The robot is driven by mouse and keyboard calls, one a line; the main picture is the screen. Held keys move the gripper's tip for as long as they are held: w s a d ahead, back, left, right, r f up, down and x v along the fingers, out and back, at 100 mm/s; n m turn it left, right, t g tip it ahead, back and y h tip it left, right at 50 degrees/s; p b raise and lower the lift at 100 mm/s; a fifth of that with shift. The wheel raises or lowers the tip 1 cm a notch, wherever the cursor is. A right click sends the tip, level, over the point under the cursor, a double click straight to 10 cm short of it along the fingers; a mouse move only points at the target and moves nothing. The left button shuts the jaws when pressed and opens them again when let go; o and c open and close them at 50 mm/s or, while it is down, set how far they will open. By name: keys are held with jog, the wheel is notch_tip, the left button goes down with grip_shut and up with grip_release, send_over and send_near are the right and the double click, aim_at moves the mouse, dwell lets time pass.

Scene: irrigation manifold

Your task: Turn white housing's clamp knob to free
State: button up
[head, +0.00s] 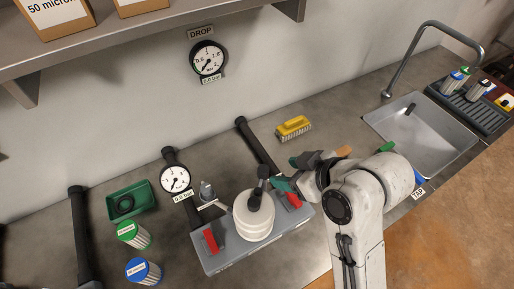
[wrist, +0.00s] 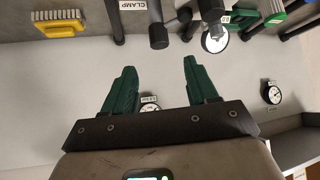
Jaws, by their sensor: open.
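The white housing (head: 254,222) stands upright on a grey base plate (head: 230,262) in the head view, with a black fitting on top. A black knob (head: 263,172) shows just behind the housing. In the wrist view, a black knob (wrist: 158,38) on a post is near a label reading CLAMP (wrist: 133,5). My gripper (head: 288,173) is right of the knob in the head view. In the wrist view my gripper (wrist: 160,68) has its green fingers spread, with nothing between them. The knob appears beyond the fingertips, apart from them.
Red levers (head: 212,240) flank the housing. A gauge (head: 175,179) stands left on a black pipe. A green tray (head: 131,201) and green and blue cartridges (head: 143,270) are further left. A yellow brush (head: 293,127) lies behind my gripper. A sink (head: 420,125) is at right.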

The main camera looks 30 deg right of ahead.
aim_at(263, 169)
jog(key=p+x, duration=0.1)
jog(key=x, duration=0.9)
jog(key=shift+w+f, duration=0.2)
jog(key=shift+w, duration=0.2)
jog(key=c, duration=1)
jog(key=shift+o, duration=0.2)
jog(key=shift+a, duration=0.1)
